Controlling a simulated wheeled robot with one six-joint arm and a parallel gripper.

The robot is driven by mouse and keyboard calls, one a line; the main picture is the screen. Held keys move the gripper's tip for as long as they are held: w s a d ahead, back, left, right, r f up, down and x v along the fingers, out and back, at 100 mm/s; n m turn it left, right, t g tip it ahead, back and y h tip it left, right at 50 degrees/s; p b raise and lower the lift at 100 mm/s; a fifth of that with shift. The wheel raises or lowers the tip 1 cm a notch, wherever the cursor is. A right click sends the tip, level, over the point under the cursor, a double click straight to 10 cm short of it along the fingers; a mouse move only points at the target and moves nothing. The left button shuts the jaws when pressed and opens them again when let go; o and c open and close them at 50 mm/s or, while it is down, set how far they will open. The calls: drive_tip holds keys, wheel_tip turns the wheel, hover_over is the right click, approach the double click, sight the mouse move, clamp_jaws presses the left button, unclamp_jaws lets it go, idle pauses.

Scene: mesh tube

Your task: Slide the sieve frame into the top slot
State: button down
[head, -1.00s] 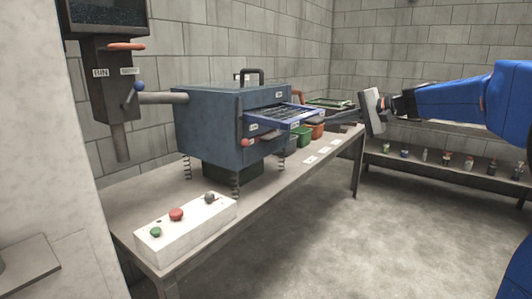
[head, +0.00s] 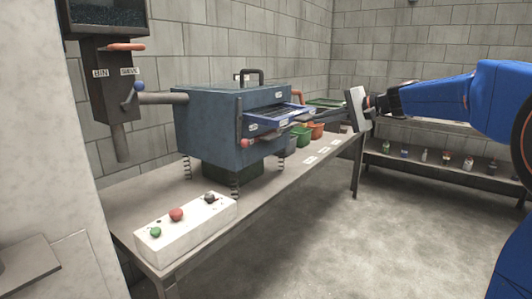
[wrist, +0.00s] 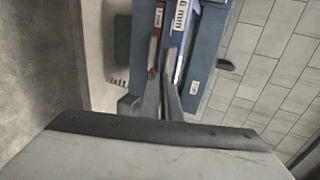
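The sieve frame (head: 276,118) is blue with a dark mesh and sits part-way in the top slot of the blue-grey sieve box (head: 205,125); its outer end sticks out to the right. In the wrist view its front edge (wrist: 183,22) carries a label that seems to read "8 mm". My gripper (head: 303,119) is at this outer end. In the wrist view its fingers (wrist: 163,60) lie close together at the frame's front and appear shut on it; the exact contact is partly hidden by the fingers.
A red-edged frame (wrist: 156,35) lies beside the blue one. A white button panel (head: 185,228) is at the bench's near end. The floor at right is clear.

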sight(304, 116)
drive_tip(key=shift+w+a+f, duration=0.1)
drive_tip(key=shift+w+a, duration=1.15)
drive_tip(key=shift+a, duration=0.5)
drive_tip(key=shift+w+a+f, duration=0.1)
drive_tip(key=shift+w+a, duration=1.2)
drive_tip(key=shift+a, duration=0.4)
drive_tip(key=shift+w+a+f, duration=0.1)
drive_tip(key=shift+w+a, duration=1.15)
drive_tip(key=shift+a, duration=0.5)
drive_tip(key=shift+w+a+r, duration=0.15)
drive_tip(key=shift+w+a, duration=0.15)
drive_tip(key=shift+a, duration=0.15)
drive_tip(key=shift+s+d, duration=0.7)
drive_tip(key=shift+d, duration=0.25)
drive_tip(key=shift+s+d, duration=0.7)
drive_tip(key=shift+d, duration=0.25)
drive_tip(key=shift+s+d, duration=0.7)
drive_tip(key=shift+d, duration=0.25)
drive_tip(key=s+d+f+n+g+h, duration=0.1)
drive_tip(key=s+d+f+n+h, duration=0.1)
drive_tip(key=s+d+f, duration=0.3)
drive_tip(key=s+d+f+n+g+h, duration=0.1)
drive_tip(key=s+d+f+h, duration=0.4)
drive_tip(key=s+f, duration=0.9)
drive_tip(key=s+d+f+n+g+h, duration=0.1)
drive_tip(key=s+d+f+n+h, duration=0.3)
drive_tip(key=s, duration=2.7)
wheel_tip(304, 116, down, 6)
drive_tip(key=shift+d+r, duration=0.2)
drive_tip(key=shift+d, duration=0.9)
